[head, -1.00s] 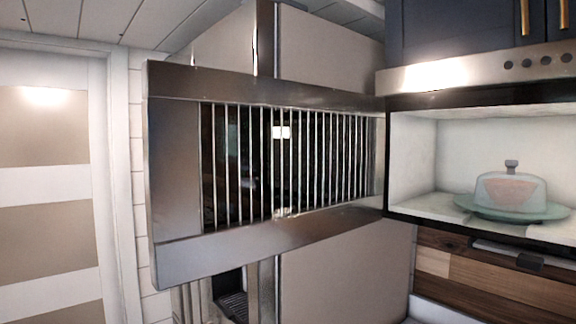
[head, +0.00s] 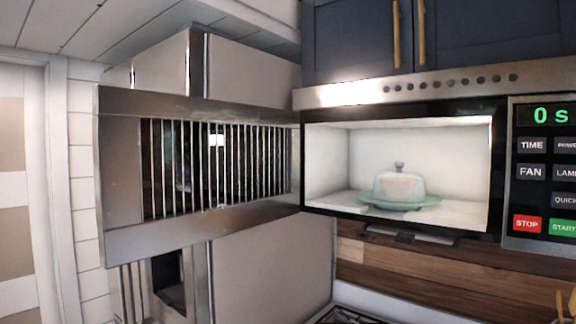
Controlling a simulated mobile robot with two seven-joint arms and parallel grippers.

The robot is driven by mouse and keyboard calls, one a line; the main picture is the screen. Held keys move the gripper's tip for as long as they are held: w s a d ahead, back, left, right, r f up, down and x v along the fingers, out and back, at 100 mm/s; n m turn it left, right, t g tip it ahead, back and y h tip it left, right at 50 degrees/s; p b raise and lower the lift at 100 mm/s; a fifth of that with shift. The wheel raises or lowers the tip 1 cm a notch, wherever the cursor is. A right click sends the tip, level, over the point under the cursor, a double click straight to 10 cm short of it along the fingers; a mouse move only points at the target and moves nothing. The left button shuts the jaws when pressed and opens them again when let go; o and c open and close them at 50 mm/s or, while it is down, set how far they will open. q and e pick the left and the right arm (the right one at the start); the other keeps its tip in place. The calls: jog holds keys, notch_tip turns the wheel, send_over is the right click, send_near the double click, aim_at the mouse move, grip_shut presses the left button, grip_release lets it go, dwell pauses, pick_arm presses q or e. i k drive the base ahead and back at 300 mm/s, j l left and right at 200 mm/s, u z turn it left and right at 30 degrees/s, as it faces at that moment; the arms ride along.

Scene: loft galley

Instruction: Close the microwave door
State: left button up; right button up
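The microwave door (head: 125,170) stands wide open, swung out to the left of the microwave. It is a steel frame around a dark window with vertical bars. The microwave's open cavity (head: 340,165) is lit, and a covered glass dish (head: 400,188) sits on a round plate inside it. The control panel (head: 540,175) to the right of the cavity has a display, a red STOP button and a green START button. Neither of my grippers shows in the head view.
A tall fridge-like steel unit (head: 265,265) stands behind and below the door. Dark blue cabinets (head: 355,40) hang above the microwave. A wood-plank backsplash (head: 420,270) and part of a stovetop (head: 350,315) lie below. A pale panelled door (head: 15,200) is at the far left.

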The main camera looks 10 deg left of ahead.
aim_at(172, 172)
jog(key=j+z, duration=0.1)
jog(key=z, duration=0.4)
jog(key=j+z, duration=0.1)
jog(key=z, duration=0.35)
jog(key=j+z, duration=0.15)
jog(key=z, duration=0.35)
jog(key=k+j, duration=0.1)
jog(key=j, duration=0.8)
jog(key=k+j, duration=0.1)
jog(key=j, duration=1.7)
jog(key=k+j, duration=0.15)
jog(key=j, duration=0.75)
jog(key=k+l, duration=0.1)
jog(key=l, duration=0.2)
jog(key=k+l, duration=0.15)
jog(key=l, duration=0.15)
jog(key=k+l, duration=0.1)
jog(key=l, duration=0.2)
jog(key=k+l, duration=0.1)
jog(key=l, duration=0.2)
